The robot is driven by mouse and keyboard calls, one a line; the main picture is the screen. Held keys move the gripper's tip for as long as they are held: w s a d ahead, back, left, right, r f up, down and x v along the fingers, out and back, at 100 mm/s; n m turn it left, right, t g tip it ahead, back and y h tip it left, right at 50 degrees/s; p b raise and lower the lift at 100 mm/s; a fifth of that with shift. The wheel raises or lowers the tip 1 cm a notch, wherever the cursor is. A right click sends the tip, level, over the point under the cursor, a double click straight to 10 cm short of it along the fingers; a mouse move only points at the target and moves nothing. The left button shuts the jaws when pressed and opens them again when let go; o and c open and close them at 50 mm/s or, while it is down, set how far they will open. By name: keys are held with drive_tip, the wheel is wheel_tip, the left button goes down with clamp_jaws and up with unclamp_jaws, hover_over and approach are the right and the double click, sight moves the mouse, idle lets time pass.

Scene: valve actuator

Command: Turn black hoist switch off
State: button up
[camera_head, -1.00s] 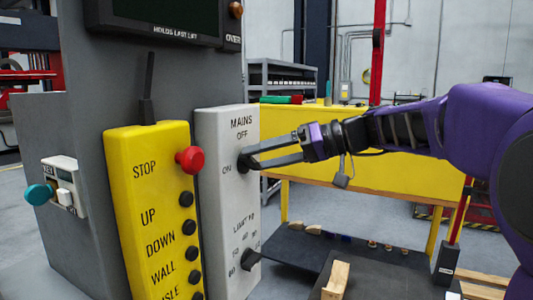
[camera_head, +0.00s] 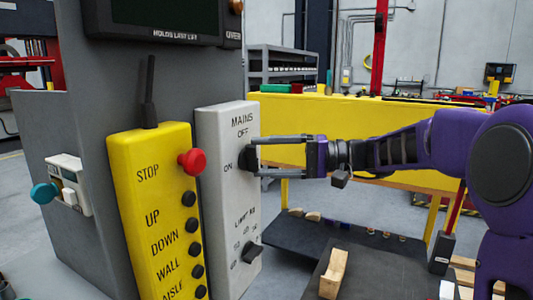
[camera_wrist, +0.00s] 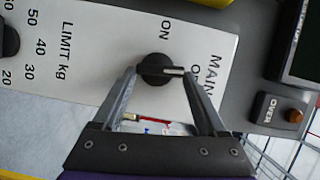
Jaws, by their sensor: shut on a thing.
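The black hoist switch (camera_head: 250,157) is a round knob on the light grey panel (camera_head: 225,190), beside the printed words MAINS, OFF and ON. In the wrist view the switch (camera_wrist: 156,71) has a bar grip with a white mark pointing right, toward the partly hidden OFF word; ON is printed above it in that picture. My gripper (camera_head: 261,156) reaches in from the right, one finger above the other. In the wrist view my gripper (camera_wrist: 159,73) has its fingertips at both ends of the bar, shut on the switch.
Left of the panel is a yellow control box (camera_head: 158,210) with a red STOP button (camera_head: 192,161) and several black buttons. A lower LIMIT kg knob (camera_head: 251,253) sits below the switch. A yellow bench (camera_head: 380,115) stands behind my arm.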

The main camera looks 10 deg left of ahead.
drive_tip(key=shift+m, duration=0.3)
idle(0.4)
drive_tip(key=o, duration=1.3)
drive_tip(key=shift+d, duration=0.1)
drive_tip(key=w+d, duration=0.1)
drive_tip(key=d, duration=1.6)
drive_tip(key=shift+r, duration=0.15)
drive_tip(key=shift+d, duration=0.1)
